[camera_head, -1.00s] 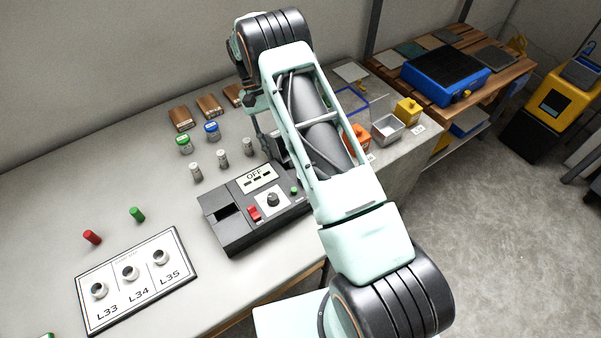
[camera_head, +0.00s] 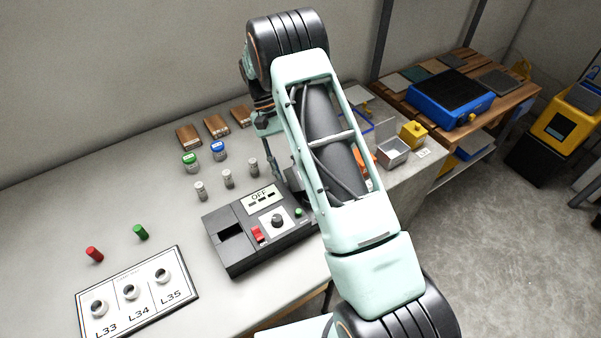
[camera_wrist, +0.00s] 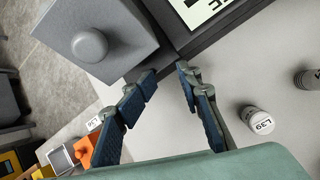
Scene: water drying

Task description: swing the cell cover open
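The black instrument (camera_head: 255,250) on the bench has an "OFF" display, a red switch and a dial. In the wrist view, a grey square cover (camera_wrist: 125,25) with a round knob (camera_wrist: 90,45) sits beside the instrument's display (camera_wrist: 205,8). I take this to be the cell cover; whether it is fully closed is not clear. In the head view my arm mostly hides that end. My gripper (camera_wrist: 166,72) is open, its two blue-padded fingers apart and empty near the cover's corner. I see no contact with the knob.
Labelled vials (camera_head: 228,179) stand behind the instrument; one also shows by my right finger in the wrist view (camera_wrist: 257,120). A lamp board (camera_head: 138,290) lies front left. An orange box (camera_wrist: 84,150) and a grey tray (camera_head: 393,151) are to the right.

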